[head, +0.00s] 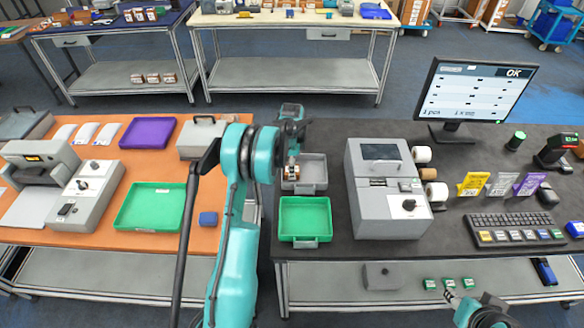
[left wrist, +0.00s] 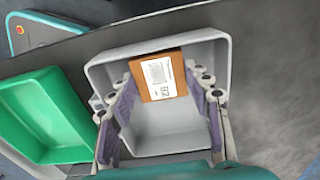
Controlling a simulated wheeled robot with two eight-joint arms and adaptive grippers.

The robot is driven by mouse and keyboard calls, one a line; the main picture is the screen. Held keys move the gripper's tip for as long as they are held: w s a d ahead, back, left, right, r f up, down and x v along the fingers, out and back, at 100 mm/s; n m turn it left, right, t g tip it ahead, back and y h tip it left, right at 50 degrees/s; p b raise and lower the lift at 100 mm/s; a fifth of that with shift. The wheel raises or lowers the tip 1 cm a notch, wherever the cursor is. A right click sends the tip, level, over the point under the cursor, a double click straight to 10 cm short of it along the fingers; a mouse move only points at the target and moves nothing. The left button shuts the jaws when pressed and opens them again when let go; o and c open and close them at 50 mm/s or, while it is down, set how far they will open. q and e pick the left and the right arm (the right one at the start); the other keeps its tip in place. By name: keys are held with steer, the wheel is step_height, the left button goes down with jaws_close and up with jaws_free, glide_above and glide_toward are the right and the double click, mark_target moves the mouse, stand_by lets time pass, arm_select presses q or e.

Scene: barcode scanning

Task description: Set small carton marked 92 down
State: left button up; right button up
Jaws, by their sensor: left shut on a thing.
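The small brown carton (left wrist: 163,76) has a white label reading 92 in the left wrist view. My left gripper (head: 292,172) is shut on it, with the purple finger pads (left wrist: 158,88) at its two sides. The gripper and carton are over the grey tray (head: 312,187) on the dark table. In the left wrist view the grey tray (left wrist: 222,52) surrounds the carton; whether the carton touches its floor I cannot tell. My right gripper (head: 450,290) is at the lower right of the head view, small, and its opening is unclear.
A green tray (head: 305,218) stands just in front of the grey tray. A grey machine with label rolls (head: 382,205) stands to the right. On the orange table to the left are a green tray (head: 150,206) and a grey lidded case (head: 205,133).

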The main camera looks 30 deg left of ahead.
arm_select(q)
steer(key=o, duration=1.2)
steer(key=shift+f, duration=0.1)
steer(key=shift+o, duration=0.2)
